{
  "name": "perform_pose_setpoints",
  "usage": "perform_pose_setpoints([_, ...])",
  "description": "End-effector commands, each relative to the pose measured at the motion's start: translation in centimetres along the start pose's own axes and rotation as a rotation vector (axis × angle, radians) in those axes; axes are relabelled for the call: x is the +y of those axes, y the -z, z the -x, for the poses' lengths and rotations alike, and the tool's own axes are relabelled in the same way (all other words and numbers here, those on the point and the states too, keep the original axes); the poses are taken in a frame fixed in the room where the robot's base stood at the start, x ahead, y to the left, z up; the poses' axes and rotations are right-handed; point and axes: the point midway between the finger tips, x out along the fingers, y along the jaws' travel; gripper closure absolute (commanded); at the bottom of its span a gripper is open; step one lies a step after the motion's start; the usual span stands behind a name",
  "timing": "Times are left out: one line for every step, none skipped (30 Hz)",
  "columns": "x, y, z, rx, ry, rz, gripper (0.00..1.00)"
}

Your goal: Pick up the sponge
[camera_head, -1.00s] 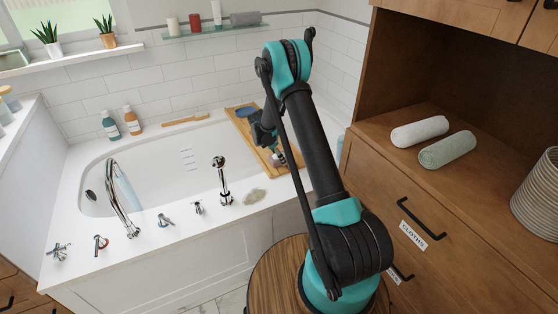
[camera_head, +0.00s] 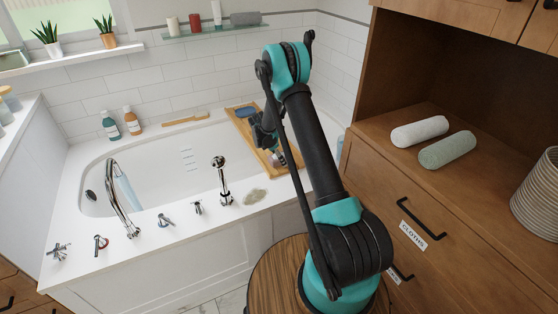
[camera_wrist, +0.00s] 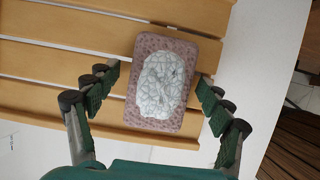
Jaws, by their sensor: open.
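A pinkish-brown, rounded block (camera_wrist: 140,103) with a white crackled patch on top lies on a slatted wooden tray (camera_wrist: 60,64) in the wrist view. It looks like the sponge. My gripper (camera_wrist: 159,82) is open, with one finger on each side of the block. Gaps show between the fingers and its sides, so it is not held. In the head view my gripper (camera_head: 277,148) is low over the near part of the wooden bath tray (camera_head: 240,122); the block is small there and partly hidden by my arm.
The tray lies across the white bathtub (camera_head: 165,148). A blue dish (camera_head: 246,112) sits at its far end. A greenish, flat item (camera_head: 254,196) lies on the tub's front ledge by the hand shower (camera_head: 221,180). A wooden cabinet (camera_head: 450,210) stands to the right.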

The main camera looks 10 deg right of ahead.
Motion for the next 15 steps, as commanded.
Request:
perform_pose_setpoints([0.00, 0.00, 0.00, 0.000, 0.000, 0.000, 0.20])
perform_pose_setpoints([0.00, 0.00, 0.00, 0.000, 0.000, 0.000, 0.20])
perform_pose_setpoints([0.00, 0.00, 0.00, 0.000, 0.000, 0.000, 0.24])
perform_pose_setpoints([0.00, 0.00, 0.00, 0.000, 0.000, 0.000, 0.27])
perform_pose_setpoints([0.00, 0.00, 0.00, 0.000, 0.000, 0.000, 0.31])
perform_pose_setpoints([0.00, 0.00, 0.00, 0.000, 0.000, 0.000, 0.36])
perform_pose_setpoints([0.00, 0.00, 0.00, 0.000, 0.000, 0.000, 0.40])
perform_pose_setpoints([0.00, 0.00, 0.00, 0.000, 0.000, 0.000, 0.43])
perform_pose_setpoints([0.00, 0.00, 0.00, 0.000, 0.000, 0.000, 0.48])
perform_pose_setpoints([0.00, 0.00, 0.00, 0.000, 0.000, 0.000, 0.52])
perform_pose_setpoints([0.00, 0.00, 0.00, 0.000, 0.000, 0.000, 0.56])
perform_pose_setpoints([0.00, 0.00, 0.00, 0.000, 0.000, 0.000, 0.61])
perform_pose_setpoints([0.00, 0.00, 0.00, 0.000, 0.000, 0.000, 0.64])
perform_pose_setpoints([0.00, 0.00, 0.00, 0.000, 0.000, 0.000, 0.64])
perform_pose_setpoints([0.00, 0.00, 0.00, 0.000, 0.000, 0.000, 0.65])
